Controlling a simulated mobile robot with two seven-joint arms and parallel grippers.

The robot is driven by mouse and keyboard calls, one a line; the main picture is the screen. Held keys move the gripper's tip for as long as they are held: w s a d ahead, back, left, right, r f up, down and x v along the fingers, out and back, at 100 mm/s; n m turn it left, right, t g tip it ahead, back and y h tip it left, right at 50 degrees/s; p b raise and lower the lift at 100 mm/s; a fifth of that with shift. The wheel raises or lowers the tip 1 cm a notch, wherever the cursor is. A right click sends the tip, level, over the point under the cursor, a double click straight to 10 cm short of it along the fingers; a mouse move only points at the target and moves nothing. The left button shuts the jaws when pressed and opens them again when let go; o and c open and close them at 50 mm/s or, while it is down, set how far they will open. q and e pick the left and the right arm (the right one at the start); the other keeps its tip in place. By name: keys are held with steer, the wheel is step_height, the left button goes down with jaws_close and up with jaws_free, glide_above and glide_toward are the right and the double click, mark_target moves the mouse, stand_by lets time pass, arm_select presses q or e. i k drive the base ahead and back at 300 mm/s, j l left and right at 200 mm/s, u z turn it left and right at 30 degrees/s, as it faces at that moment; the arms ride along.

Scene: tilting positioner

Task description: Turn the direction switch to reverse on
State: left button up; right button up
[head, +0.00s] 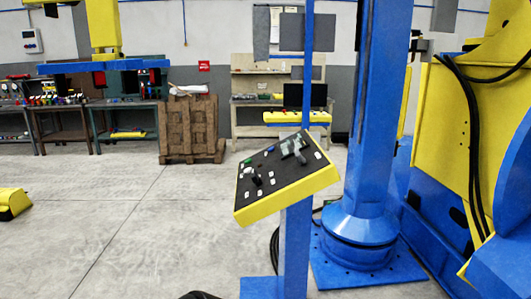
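The control panel (241,207) is a tilted box with a yellow rim and a black face, on a blue post in the middle of the head view. Its face carries several small controls and white labels. A dark knob with a pale part (255,177) stands up at the lower left of the face. A larger grey-green raised piece (293,148) is at the upper right. Green and blue buttons lie along the upper edge. Which control is the direction switch, and its setting, are too small to tell.
A thick blue column (370,130) on a bolted base stands right of the panel. A large yellow and blue machine (490,140) with black cables fills the right side. Workbenches and a brown stack (190,128) stand at the back. The floor left of the panel is mostly clear.

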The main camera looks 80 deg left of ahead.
mark_target(301, 160)
steer(key=u, duration=2.25)
